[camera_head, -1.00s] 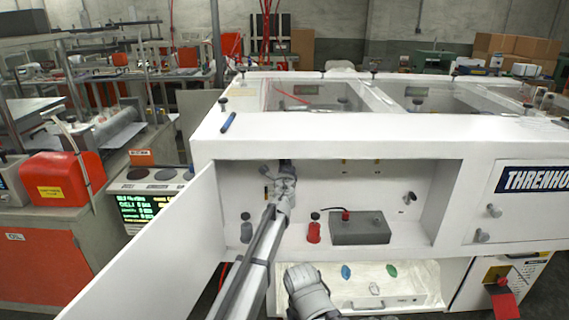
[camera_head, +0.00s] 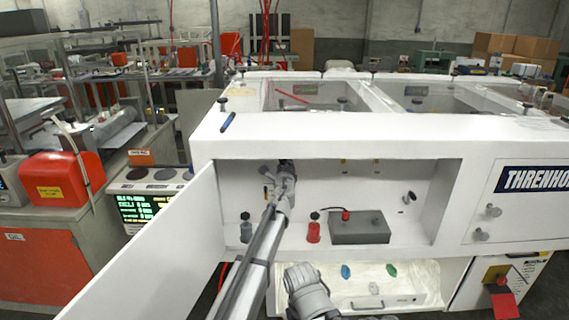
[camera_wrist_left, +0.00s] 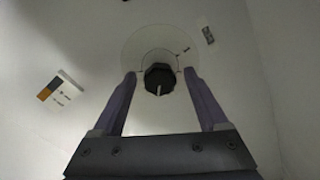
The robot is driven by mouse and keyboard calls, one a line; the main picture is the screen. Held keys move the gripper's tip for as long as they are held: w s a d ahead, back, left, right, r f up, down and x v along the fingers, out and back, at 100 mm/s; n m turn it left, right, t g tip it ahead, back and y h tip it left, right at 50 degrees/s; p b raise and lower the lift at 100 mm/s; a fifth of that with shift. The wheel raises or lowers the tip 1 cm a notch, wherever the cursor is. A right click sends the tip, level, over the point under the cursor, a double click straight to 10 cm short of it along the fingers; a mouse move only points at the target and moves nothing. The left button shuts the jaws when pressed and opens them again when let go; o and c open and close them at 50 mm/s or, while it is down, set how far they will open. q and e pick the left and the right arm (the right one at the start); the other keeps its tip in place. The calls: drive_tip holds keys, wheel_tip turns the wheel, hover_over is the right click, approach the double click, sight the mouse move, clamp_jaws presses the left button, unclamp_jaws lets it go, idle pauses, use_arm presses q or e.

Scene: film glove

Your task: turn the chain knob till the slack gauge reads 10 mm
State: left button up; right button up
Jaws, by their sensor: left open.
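The dark faceted knob (camera_wrist_left: 159,79), with a pale line on its face, shows in the left wrist view. It sits on a pale round plate (camera_wrist_left: 140,46) on the white wall. My left gripper (camera_wrist_left: 160,76) is open, with one finger on each side of the knob and visible space between. Whether the fingertips reach beside it or stop short, I cannot tell. I cannot make out a slack gauge reading.
The open white door (camera_head: 155,255) stands left of the cabinet. A red-based knob (camera_head: 313,232) and a grey box (camera_head: 359,228) sit on the cabinet floor right of my left arm. A small label (camera_wrist_left: 60,88) is left of the knob. A blue pen (camera_head: 227,122) lies on top.

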use_arm(q)
drive_tip(key=s, duration=0.7)
drive_tip(key=shift+s, duration=0.4)
